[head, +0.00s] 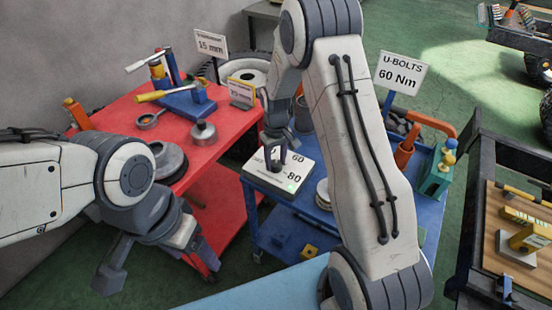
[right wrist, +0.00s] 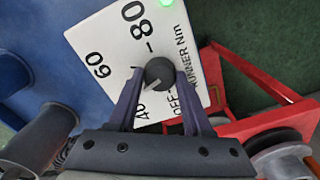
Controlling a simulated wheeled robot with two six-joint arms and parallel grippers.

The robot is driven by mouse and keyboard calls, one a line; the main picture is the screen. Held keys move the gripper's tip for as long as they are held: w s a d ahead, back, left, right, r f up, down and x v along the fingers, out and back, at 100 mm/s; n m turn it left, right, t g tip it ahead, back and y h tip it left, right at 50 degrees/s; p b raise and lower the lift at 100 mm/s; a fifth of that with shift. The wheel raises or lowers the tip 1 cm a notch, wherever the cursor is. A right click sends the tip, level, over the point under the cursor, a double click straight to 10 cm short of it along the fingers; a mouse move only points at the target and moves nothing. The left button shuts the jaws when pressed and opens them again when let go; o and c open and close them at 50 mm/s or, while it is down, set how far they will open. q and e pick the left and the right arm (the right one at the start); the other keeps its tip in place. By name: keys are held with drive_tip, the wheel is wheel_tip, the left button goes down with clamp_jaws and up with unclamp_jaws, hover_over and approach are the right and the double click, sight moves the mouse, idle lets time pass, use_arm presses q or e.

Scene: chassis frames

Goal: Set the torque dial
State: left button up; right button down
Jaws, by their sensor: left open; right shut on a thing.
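The torque dial is a white plate (head: 290,182) on the blue cart, marked 60 and 80 in the head view. In the right wrist view the plate (right wrist: 103,35) shows 40, 60, 80, OFF and "Nm", with a green light (right wrist: 165,3) lit near 80. My right gripper (head: 277,160) is shut on the dark round knob (right wrist: 158,72). A sign (head: 400,73) reads "U-BOLTS 60 Nm". My left gripper (head: 155,270) is open and empty, low in front of the red cart.
The red cart (head: 122,112) at left holds tools, a metal pot (head: 203,133) and a sign reading 15 mm (head: 211,44). The blue cart (head: 330,230) also carries stacked discs (head: 323,193) and a green box (head: 436,178). A dark-framed workbench (head: 485,215) stands at right.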

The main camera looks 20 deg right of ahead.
drive_tip(key=m, duration=0.5)
drive_tip(key=shift+w+r+m+p, duration=0.1)
drive_tip(key=shift+m+p, duration=0.2)
drive_tip(key=shift+p, duration=0.1)
drive_tip(key=m, duration=0.5)
drive_tip(key=shift+p, duration=0.3)
drive_tip(key=m, duration=0.5)
drive_tip(key=shift+m, duration=0.4)
drive_tip(key=m, duration=0.4)
drive_tip(key=shift+w+m+p, duration=0.1)
drive_tip(key=shift+m+p, duration=0.2)
drive_tip(key=shift+m, duration=0.1)
drive_tip(key=shift+c, duration=1.9)
unclamp_jaws()
drive_tip(key=shift+o, duration=0.2)
